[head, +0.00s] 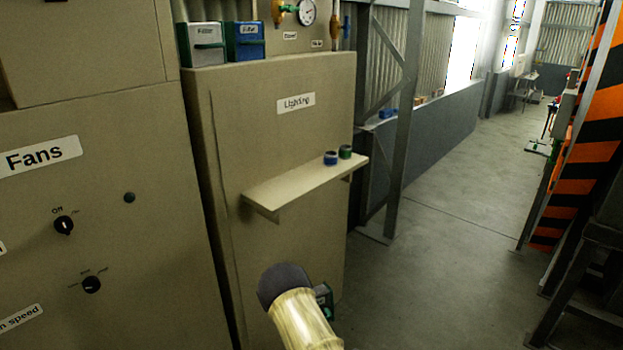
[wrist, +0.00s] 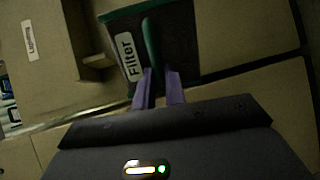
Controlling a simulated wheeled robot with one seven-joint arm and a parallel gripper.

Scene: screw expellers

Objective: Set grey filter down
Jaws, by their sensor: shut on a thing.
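The grey filter, a boxy unit with a dark front, green trim and a white "Filter" label, is ahead of my gripper in the wrist view (wrist: 180,42). My gripper (wrist: 158,80) has its two purple fingers shut on the filter's green handle. In the head view, a small part of the held filter (head: 322,296) shows low in front of the Lighting cabinet, beside my arm's end. My arm hides the rest of it, and the fingers are hidden in this view. I cannot tell whether the filter touches anything below.
The Lighting cabinet (head: 285,120) carries a narrow shelf (head: 290,190) with a blue and a green small round item. Two more filters, one pale grey (head: 200,44) and one blue (head: 245,41), stand on its top. The Fans cabinet (head: 100,240) is at left. Open floor (head: 440,240) lies right.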

